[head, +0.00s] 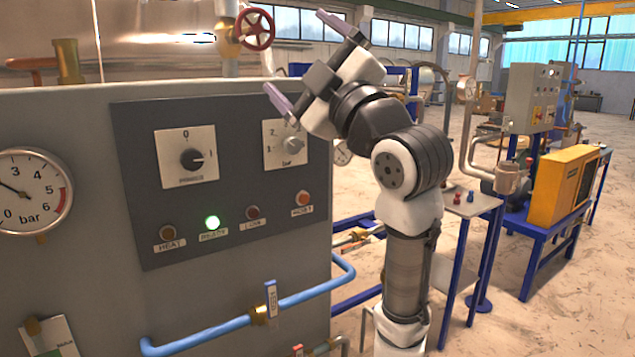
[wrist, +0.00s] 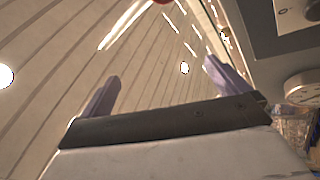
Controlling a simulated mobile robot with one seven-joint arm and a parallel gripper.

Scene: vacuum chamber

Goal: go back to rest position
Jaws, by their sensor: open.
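My gripper (head: 302,62) is raised in front of the right part of the control panel in the head view, with its two purple fingers spread wide apart and nothing between them. In the wrist view my gripper (wrist: 170,90) is also open and empty, against the ceiling. The dark control panel (head: 235,235) has a left rotary knob (head: 193,159) pointing toward 1 and a right knob (head: 293,145) close to my lower finger. I cannot tell whether that finger touches anything.
A pressure gauge (head: 30,190) is at the left. A blue pipe with a valve handle (head: 271,300) runs below the panel. A red handwheel (head: 254,28) is above. A side table (head: 470,205) and a yellow unit (head: 563,185) stand to the right. Open floor lies beyond.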

